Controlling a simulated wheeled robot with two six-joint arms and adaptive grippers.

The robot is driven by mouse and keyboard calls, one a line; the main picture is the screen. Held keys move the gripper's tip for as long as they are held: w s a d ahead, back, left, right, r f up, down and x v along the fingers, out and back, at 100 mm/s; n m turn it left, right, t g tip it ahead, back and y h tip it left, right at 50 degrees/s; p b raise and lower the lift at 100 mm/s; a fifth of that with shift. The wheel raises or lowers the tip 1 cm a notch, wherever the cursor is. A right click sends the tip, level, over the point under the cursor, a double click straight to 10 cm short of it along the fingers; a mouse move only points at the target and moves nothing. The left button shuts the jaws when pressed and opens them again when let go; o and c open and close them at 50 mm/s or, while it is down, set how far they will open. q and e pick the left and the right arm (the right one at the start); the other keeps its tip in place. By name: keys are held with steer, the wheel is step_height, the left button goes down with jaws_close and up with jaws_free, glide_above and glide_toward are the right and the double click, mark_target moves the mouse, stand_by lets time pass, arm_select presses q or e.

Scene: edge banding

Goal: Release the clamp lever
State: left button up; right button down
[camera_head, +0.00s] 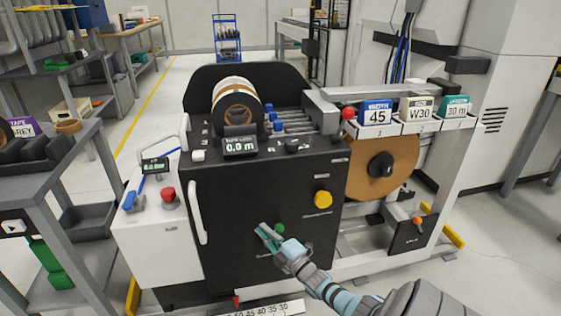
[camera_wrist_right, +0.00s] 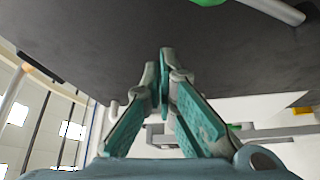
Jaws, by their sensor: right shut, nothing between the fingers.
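The black edge banding machine (camera_head: 225,185) stands in the middle of the head view. No part is clearly marked as the clamp lever. Lever-like parts are a red ball knob (camera_head: 348,113) at the right end of the rollers, a blue-handled control (camera_head: 130,200) on the white side box, and an orange knob (camera_head: 417,220) at lower right. My right gripper (camera_head: 262,231) is shut and empty, close to the black front panel beside a green button (camera_head: 280,228). Its fingertips meet in the right wrist view (camera_wrist_right: 165,65). My left gripper is out of view.
A white upright handle (camera_head: 197,212), a yellow knob (camera_head: 322,198) and a red button (camera_head: 168,197) surround the front. A brown tape roll (camera_head: 383,165) hangs at right. A grey shelf rack (camera_head: 50,190) stands at left. Floor shows between rack and machine.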

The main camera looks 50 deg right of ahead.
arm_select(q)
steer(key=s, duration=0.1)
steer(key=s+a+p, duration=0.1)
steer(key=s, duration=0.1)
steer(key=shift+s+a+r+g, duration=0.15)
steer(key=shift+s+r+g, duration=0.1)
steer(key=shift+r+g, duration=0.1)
arm_select(e)
steer(key=s+a+f, duration=0.1)
steer(key=s+f, duration=0.2)
steer(key=s, duration=0.6)
steer(key=shift+a, duration=0.35)
